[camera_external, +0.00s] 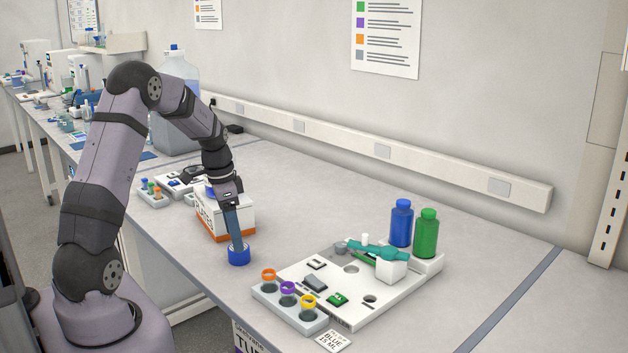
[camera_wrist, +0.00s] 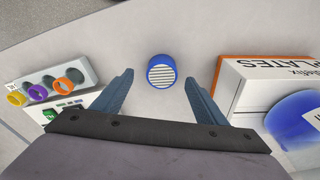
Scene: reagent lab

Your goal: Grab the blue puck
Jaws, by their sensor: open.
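The blue puck (camera_external: 239,254) sits flat on the grey bench, left of the white reagent board. In the wrist view the puck (camera_wrist: 162,71) shows a pale striped top and lies centred between the fingers, slightly beyond their tips. My gripper (camera_external: 237,245) points down just above the puck, its fingertips overlapping the puck's top edge in the external view. In the wrist view the two blue-grey fingers of my gripper (camera_wrist: 160,80) are spread wide apart with nothing between them. I cannot tell how much height remains between tips and puck.
An orange-and-white PLATES box (camera_external: 228,222) stands close behind the gripper, with a blue item (camera_wrist: 294,118) on it. A tray with orange, purple and yellow rings (camera_external: 288,308) and a white board (camera_external: 385,302) stand right. A blue bottle (camera_external: 401,224) and green bottle (camera_external: 426,233) stand further back.

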